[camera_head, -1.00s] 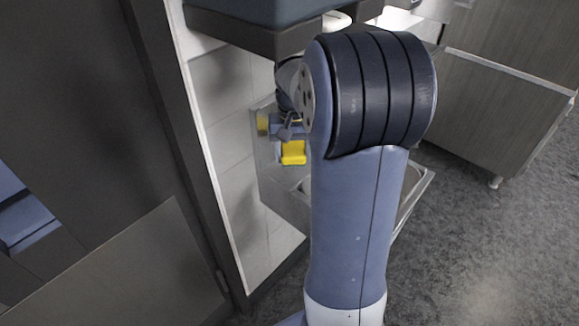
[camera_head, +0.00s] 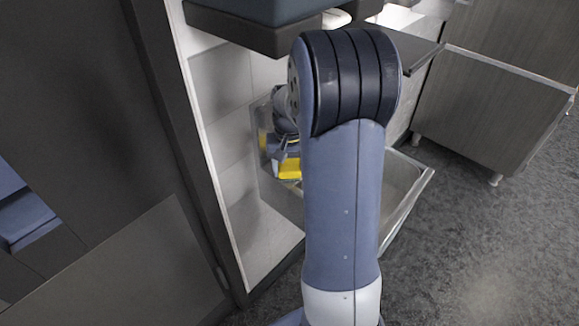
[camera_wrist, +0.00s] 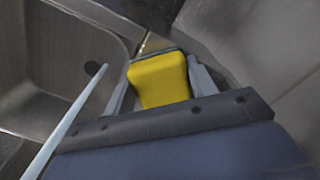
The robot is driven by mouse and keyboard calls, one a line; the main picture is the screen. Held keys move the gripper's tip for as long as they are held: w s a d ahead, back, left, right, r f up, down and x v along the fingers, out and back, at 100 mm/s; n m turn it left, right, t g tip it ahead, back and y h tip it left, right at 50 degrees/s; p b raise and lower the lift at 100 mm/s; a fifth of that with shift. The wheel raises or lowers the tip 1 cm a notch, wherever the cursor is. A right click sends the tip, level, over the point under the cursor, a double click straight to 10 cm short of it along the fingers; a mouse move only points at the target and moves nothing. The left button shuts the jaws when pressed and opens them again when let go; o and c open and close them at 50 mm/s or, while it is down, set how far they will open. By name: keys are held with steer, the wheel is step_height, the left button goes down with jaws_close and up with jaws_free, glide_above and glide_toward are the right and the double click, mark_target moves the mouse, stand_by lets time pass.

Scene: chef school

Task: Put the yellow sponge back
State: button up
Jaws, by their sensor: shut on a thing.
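The yellow sponge (camera_wrist: 160,80) is between the two fingers of my gripper (camera_wrist: 158,78) in the wrist view. The gripper is shut on it. In the head view, the sponge (camera_head: 290,168) shows just left of my arm, below my gripper (camera_head: 284,152). It is beside a clear-walled holder (camera_head: 262,140) near the tiled wall. My arm hides part of this area. I cannot tell whether the sponge touches a surface.
A grey sink basin (camera_wrist: 60,70) with a dark drain is left of the sponge in the wrist view. In the head view, a metal-rimmed basin (camera_head: 425,180) lies right of my arm. A dark countertop edge (camera_head: 235,30) overhangs above. A cabinet (camera_head: 490,110) stands at the right.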

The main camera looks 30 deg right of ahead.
mark_target(290, 167)
steer(key=o, duration=0.9)
steer(key=shift+f, duration=0.1)
step_height(290, 167, up, 8)
steer(key=shift+f, duration=0.1)
